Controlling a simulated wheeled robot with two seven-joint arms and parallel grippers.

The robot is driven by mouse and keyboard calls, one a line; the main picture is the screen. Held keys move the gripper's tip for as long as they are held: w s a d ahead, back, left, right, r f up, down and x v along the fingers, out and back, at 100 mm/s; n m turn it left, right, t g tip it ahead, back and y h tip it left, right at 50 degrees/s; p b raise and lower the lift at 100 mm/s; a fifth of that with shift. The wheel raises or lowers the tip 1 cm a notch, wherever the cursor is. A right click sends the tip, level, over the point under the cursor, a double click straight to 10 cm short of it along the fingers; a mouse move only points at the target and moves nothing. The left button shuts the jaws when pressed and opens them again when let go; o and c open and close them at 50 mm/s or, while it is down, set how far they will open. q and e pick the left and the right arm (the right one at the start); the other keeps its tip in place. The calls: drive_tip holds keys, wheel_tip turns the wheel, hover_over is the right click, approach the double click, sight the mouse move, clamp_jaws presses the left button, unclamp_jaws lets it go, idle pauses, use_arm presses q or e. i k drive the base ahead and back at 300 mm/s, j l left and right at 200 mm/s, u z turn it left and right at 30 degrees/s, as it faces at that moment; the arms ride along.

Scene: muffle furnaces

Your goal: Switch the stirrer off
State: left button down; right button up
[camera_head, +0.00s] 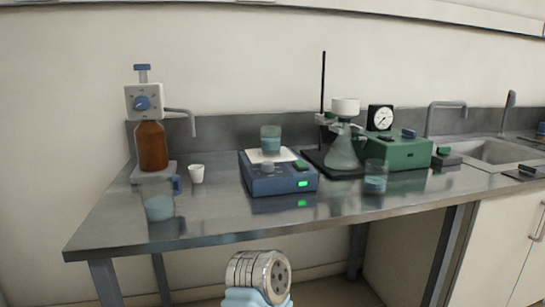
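The stirrer (262,187) is a blue box on the metal bench, left of the bench's middle. A beaker (270,138) with blue-green liquid stands on its white top plate (258,156). A grey knob (267,167) sits on its sloped front, with a dark green switch (300,165) to the right of it. A green light (303,184) glows on the lower front right. I cannot tell which way the switch is tilted. A silver, round part of my arm shows at the bottom middle, below the bench edge. Neither gripper's fingers are in view.
Left of the stirrer are a brown bottle (152,147) with a dispenser, a beaker (158,201) and a white cup (196,174). Right are a flask (342,150), a green pump box (397,153), another beaker (375,177) and a sink (490,150). The bench front before the stirrer is clear.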

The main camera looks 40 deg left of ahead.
sight(301, 165)
drive_tip(key=i+l, duration=0.1)
drive_tip(key=l, duration=0.25)
drive_tip(key=i+l, duration=0.15)
drive_tip(key=l, duration=0.2)
drive_tip(key=i+l, duration=0.1)
drive_tip(key=l, duration=0.25)
drive_tip(key=i+l, duration=0.15)
drive_tip(key=l, duration=0.2)
